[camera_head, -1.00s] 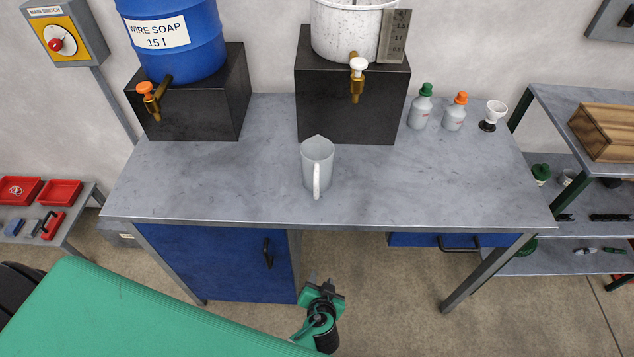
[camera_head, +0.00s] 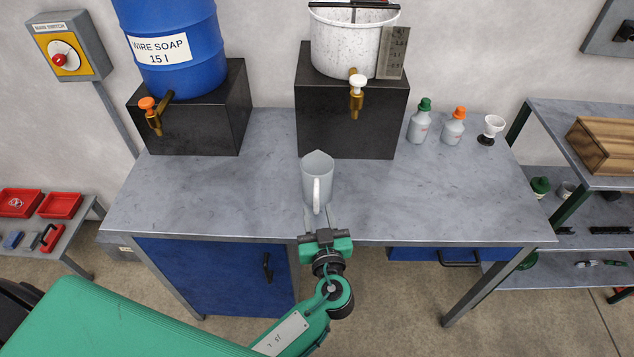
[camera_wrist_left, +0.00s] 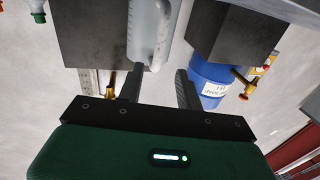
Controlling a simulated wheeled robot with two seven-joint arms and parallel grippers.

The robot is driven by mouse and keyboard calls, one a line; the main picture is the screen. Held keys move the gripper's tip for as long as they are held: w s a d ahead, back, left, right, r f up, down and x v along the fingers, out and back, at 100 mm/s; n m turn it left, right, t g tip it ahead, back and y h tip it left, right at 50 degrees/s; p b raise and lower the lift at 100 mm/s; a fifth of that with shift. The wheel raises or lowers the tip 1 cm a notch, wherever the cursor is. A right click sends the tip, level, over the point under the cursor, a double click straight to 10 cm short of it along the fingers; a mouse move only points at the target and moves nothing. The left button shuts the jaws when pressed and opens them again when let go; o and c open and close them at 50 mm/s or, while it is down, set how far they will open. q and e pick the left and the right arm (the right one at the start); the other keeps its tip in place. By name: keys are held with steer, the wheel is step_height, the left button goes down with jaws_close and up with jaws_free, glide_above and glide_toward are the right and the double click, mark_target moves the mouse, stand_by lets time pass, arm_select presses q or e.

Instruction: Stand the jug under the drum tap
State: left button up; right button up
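The grey jug (camera_head: 317,172) stands upright on the workbench, its handle toward me. The blue drum (camera_head: 172,45), labelled WIRE SOAP 15 l, sits on a black block at the left. Its brass drum tap (camera_head: 153,117) has an orange knob and overhangs the block's front. My left gripper (camera_head: 319,216) is open at the bench's front edge, just in front of the jug's handle. In the left wrist view, the jug (camera_wrist_left: 145,35) and its handle lie just beyond the two spread fingers (camera_wrist_left: 160,80); contact cannot be told. My right gripper is not in view.
A speckled white pot (camera_head: 345,50) with a white-knobbed tap (camera_head: 357,90) stands on a second black block (camera_head: 345,130). The bench top (camera_head: 210,190) left of the jug is clear.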

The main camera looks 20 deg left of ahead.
mark_target(317, 201)
arm_select(q)
steer(key=p+x, duration=0.3)
steer(key=x, duration=0.2)
steer(key=shift+w+d, duration=0.1)
steer(key=shift+d, duration=0.1)
steer(key=shift+w+a+f+p, duration=0.15)
steer(key=shift+w+f+p, duration=0.05)
steer(key=shift+w+p, duration=0.1)
jaws_close()
